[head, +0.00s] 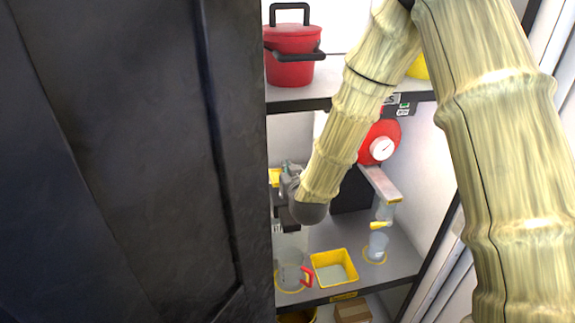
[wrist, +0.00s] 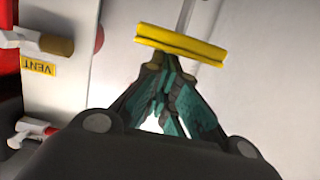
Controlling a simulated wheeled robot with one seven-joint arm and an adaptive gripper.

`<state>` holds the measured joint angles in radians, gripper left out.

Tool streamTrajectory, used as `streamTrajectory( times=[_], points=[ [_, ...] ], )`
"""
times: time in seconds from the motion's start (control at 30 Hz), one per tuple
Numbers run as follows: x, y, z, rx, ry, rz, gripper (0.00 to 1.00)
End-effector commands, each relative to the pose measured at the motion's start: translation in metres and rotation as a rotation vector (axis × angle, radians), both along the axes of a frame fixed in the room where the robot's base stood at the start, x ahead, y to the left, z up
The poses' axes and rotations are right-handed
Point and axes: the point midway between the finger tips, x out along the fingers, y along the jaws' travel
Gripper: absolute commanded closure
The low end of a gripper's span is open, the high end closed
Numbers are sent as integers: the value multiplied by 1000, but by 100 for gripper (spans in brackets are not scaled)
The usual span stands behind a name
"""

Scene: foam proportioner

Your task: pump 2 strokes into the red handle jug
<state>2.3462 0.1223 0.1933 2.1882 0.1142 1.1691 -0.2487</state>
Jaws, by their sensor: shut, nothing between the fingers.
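The red handle jug (head: 291,277) is a clear vessel with a red handle on its right side. It stands on the lower shelf at the front left, in a yellow ring marking. My gripper (wrist: 162,66) is shut and empty, its fingertips close by the yellow crossbar (wrist: 180,43) on a pale rod. I cannot tell whether they touch the bar. In the head view my gripper (head: 289,180) is above and behind the jug, beside a yellow piece (head: 274,177) that appears to be the same bar. The dark cabinet door edge hides what lies farther left.
A yellow tray (head: 314,266) sits right of the jug. A second clear cup (head: 376,246) stands in a ring farther right, below a spout. A red tank with a white gauge (head: 382,148) is behind.

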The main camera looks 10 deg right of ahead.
Motion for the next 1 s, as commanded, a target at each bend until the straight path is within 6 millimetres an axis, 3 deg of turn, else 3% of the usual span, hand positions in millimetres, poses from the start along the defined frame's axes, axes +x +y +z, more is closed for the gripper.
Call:
streamTrajectory(
  times=[0.57,1.0],
  points=[
    [0,0,-7,0,0,0,100],
    [0,0,-53,0,1,1,100]
  ],
)
